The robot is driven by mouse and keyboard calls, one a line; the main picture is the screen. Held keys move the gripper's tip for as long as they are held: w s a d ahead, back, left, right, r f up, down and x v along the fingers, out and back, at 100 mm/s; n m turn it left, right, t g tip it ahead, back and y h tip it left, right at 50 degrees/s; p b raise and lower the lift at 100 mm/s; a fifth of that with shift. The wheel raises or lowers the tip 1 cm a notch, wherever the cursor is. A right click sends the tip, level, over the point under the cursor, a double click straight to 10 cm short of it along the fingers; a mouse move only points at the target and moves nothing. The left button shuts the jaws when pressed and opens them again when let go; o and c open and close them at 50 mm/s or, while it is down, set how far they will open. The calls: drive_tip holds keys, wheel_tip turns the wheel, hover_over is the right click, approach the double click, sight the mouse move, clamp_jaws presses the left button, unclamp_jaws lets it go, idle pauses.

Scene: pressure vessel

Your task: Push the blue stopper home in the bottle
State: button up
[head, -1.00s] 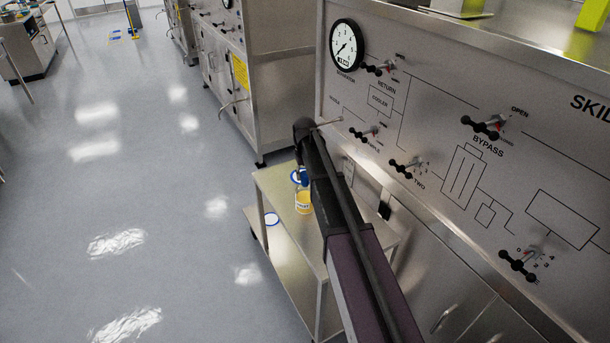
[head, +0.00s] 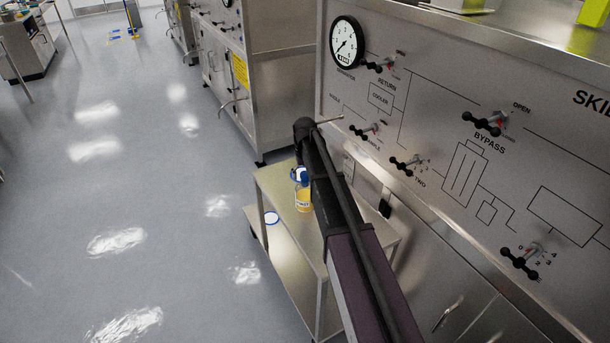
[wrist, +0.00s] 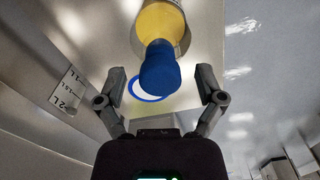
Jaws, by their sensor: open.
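The bottle (head: 303,198) holds yellow contents and stands on the steel cart beside my arm in the head view. Its blue stopper (head: 299,175) sits at the top, partly hidden by my arm. In the wrist view the yellow bottle (wrist: 160,25) comes in from the top, with the blue stopper (wrist: 160,70) at its mouth. How deep the stopper sits cannot be told. My gripper (wrist: 161,77) is open, with one finger on each side of the stopper and clear gaps to both. The fingers are hidden in the head view.
The steel cart (head: 285,255) also bears a blue-ringed white mark (head: 271,218). Another blue ring (wrist: 148,92) shows behind the stopper. The skid panel (head: 440,110), with valve handles and a gauge, stands close on the right. Open floor (head: 130,180) lies to the left.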

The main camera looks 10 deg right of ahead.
sight(305, 174)
drive_tip(key=shift+r, duration=0.15)
wheel_tip(305, 174, up, 9)
drive_tip(key=p, duration=0.9)
drive_tip(key=shift+r+p, duration=0.1)
drive_tip(key=shift+p, duration=0.2)
idle(0.8)
drive_tip(key=s+f+b, duration=0.2)
drive_tip(key=s, duration=2.7)
drive_tip(key=shift+a, duration=0.3)
drive_tip(key=shift+f, duration=0.1)
